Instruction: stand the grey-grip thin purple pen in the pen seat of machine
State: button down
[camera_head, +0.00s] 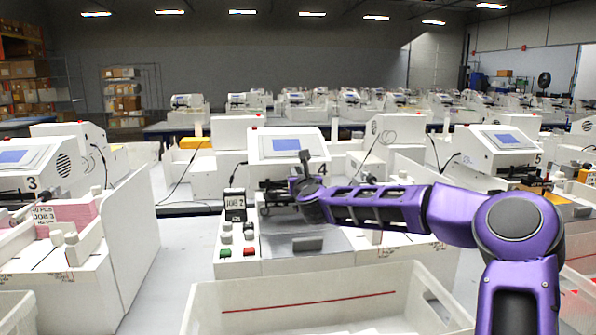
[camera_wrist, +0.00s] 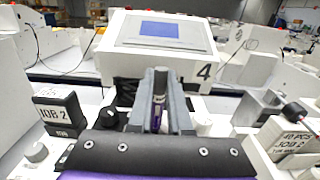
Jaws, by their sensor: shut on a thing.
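My gripper (camera_wrist: 160,80) reaches forward toward machine 4 (camera_wrist: 158,35) in the wrist view. Its grey fingers are shut on a thin pen with a purple body (camera_wrist: 156,116), which shows as a narrow strip between them. The pen is too small to tell there. The pen seat is hidden behind my fingers or too dark to tell.
A "JOB 2" sign (camera_head: 235,204) and several buttons (camera_head: 237,238) stand left of a grey plate (camera_head: 306,245). A white bin (camera_head: 330,300) is in front. Machine 3 (camera_head: 40,160) and machine 5 (camera_head: 500,150) flank this one. Loose black cables hang nearby.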

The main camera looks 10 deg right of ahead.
jog(key=shift+f, duration=1.25)
jog(key=c, duration=0.8)
grip_release()
jog(key=shift+o, duration=0.2)
jog(key=s, duration=1.7)
jog(key=shift+s+p, duration=0.2)
jog(key=shift+p, duration=0.2)
